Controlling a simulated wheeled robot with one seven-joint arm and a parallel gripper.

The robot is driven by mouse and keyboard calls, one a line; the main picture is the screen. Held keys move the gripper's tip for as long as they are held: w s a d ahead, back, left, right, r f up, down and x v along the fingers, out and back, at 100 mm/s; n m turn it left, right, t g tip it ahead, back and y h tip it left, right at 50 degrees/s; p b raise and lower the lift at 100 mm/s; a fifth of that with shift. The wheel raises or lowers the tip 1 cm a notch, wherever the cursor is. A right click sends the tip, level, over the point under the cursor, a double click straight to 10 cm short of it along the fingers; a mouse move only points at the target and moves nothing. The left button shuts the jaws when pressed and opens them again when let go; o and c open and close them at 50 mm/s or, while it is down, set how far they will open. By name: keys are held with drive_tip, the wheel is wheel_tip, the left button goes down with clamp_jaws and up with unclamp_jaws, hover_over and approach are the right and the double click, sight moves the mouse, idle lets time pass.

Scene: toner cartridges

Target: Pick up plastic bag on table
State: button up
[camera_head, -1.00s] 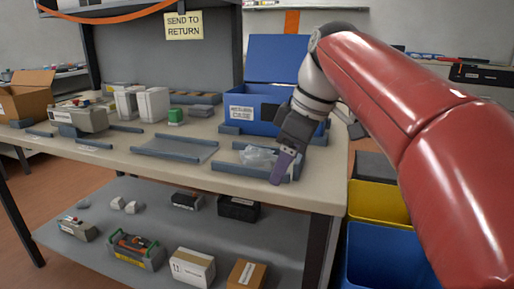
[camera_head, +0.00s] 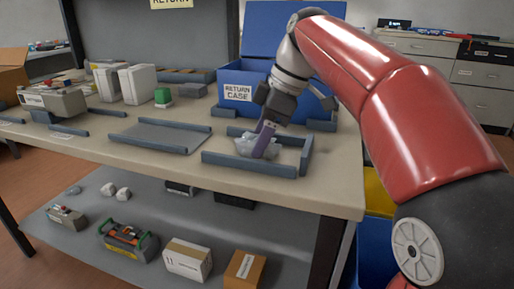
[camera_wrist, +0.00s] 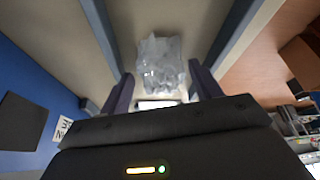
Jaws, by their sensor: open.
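The plastic bag (camera_head: 246,145) is a crumpled, clear-grey heap on the table (camera_head: 120,150), inside a low tray (camera_head: 240,167) with blue-grey rails. My gripper (camera_head: 262,152) reaches down at the bag, its purple finger overlapping the bag's right part in the head view. In the wrist view the bag (camera_wrist: 161,63) lies ahead of my open gripper (camera_wrist: 158,85), centred between the two dark purple fingers. The jaws are apart, one finger on each side of the bag's near end. I cannot tell whether a finger touches it.
A blue return case (camera_head: 243,92) with its lid up stands behind the tray. Cartons and a carrying box sit on the lower shelf. Bins stand right of the table.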

drive_tip(key=shift+a+f, duration=0.2)
drive_tip(key=shift+f, duration=0.2)
drive_tip(key=shift+c, duration=0.2)
drive_tip(key=c, duration=0.7)
